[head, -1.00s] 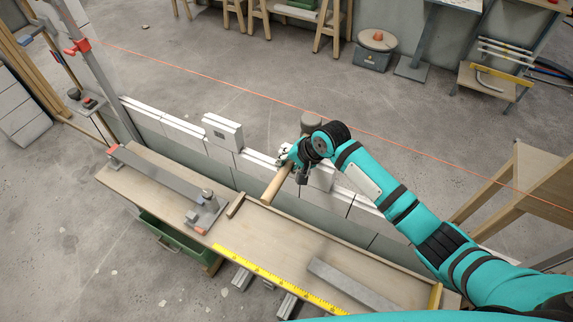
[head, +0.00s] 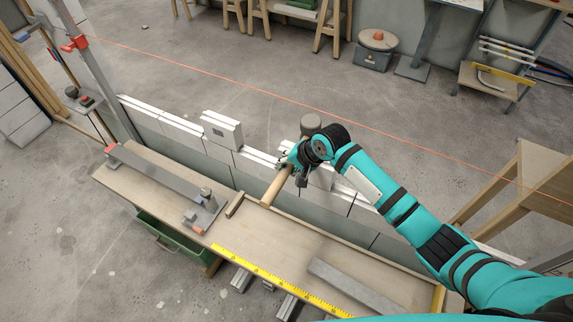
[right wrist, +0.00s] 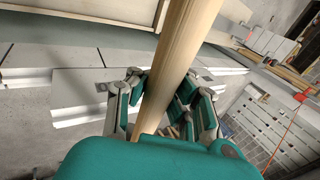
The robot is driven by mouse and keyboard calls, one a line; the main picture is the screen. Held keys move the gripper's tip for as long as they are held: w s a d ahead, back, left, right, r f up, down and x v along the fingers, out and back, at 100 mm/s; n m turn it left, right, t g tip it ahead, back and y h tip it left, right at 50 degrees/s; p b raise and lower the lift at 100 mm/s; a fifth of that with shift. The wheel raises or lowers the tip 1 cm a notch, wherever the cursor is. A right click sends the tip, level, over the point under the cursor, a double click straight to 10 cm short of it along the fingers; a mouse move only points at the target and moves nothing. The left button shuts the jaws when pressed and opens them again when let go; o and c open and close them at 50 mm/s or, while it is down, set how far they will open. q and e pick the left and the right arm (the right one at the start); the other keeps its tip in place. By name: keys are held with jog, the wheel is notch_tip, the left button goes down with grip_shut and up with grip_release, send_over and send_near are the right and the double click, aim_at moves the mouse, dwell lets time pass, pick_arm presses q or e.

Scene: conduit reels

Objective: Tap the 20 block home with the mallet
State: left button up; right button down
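My right gripper (head: 294,163) is shut on the wooden handle of the mallet (head: 277,186). The handle also shows large in the right wrist view (right wrist: 178,70), passing between the fingers. The mallet's grey head (head: 310,122) is on the far side of the gripper, over the white block wall. A pale block (head: 222,131) with a dark label stands proud of the wall, left of the gripper. Another white block (head: 321,178) is partly hidden below the gripper. The labels are too small to read, so I cannot tell which is the 20 block. My left gripper is not in view.
A wooden bench (head: 285,237) runs along the near side of the wall, with a yellow rule (head: 270,277), a grey bar (head: 352,287) and a clamp-like metal tool (head: 204,212). An orange string line (head: 250,92) crosses above. A wooden stand (head: 530,185) is at right.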

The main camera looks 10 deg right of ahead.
jog(key=shift+r, duration=0.1)
notch_tip(320, 180, down, 5)
jog(key=shift+r+b, duration=0.2)
jog(key=shift+b, duration=0.85)
notch_tip(320, 180, up, 4)
jog(key=p, duration=0.5)
jog(key=shift+r, duration=0.1)
